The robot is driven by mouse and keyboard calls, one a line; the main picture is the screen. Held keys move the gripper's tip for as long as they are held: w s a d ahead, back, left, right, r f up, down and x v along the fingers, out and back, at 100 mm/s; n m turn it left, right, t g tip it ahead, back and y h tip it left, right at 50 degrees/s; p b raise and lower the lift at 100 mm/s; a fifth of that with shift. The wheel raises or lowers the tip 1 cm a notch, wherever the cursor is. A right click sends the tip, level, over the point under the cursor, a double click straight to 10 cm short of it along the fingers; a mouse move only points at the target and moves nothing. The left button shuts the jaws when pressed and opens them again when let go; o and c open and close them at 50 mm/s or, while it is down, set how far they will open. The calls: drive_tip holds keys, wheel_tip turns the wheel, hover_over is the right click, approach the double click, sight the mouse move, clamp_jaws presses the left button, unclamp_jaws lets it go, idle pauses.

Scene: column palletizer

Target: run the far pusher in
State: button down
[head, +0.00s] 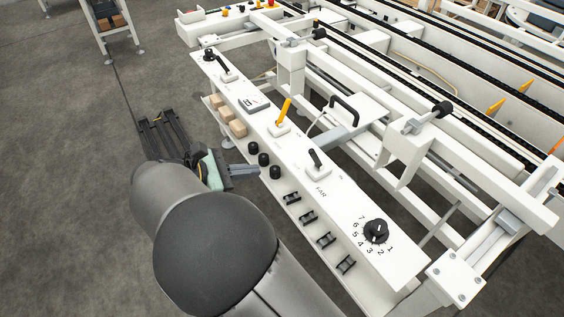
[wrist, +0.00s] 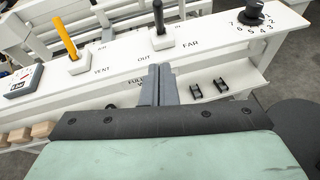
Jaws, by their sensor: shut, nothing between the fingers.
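The black lever beside the FAR label (head: 316,160) stands on its white base on the sloping panel. In the wrist view the same black lever (wrist: 158,18) rises between the OUT and IN marks, close to upright; its exact setting is hard to tell. My gripper (head: 248,171) is at the front edge of the panel, left of the lever and apart from it. In the wrist view my gripper (wrist: 160,82) has its fingers together, with nothing between them, below the lever's base. I cannot tell which machine part is the far pusher.
A yellow lever (head: 284,112) stands left of the FAR lever, and another black lever (head: 223,70) is farther along. A numbered black dial (head: 376,231) is at the panel's near end. Black knobs (head: 264,159) and cardboard boxes (head: 230,120) sit on the lower ledge. The space above the panel is clear.

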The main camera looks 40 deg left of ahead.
drive_tip(key=b, duration=0.1)
approach(316, 159)
wheel_tip(316, 159, down, 4)
drive_tip(key=w, duration=0.2)
drive_tip(key=shift+w+d+r, duration=0.4)
drive_tip(key=shift+w, duration=0.25)
drive_tip(key=shift+w+d+r, duration=0.35)
drive_tip(key=shift+w+r, duration=0.05)
drive_tip(key=shift+w, duration=0.25)
drive_tip(key=shift+r, duration=0.1)
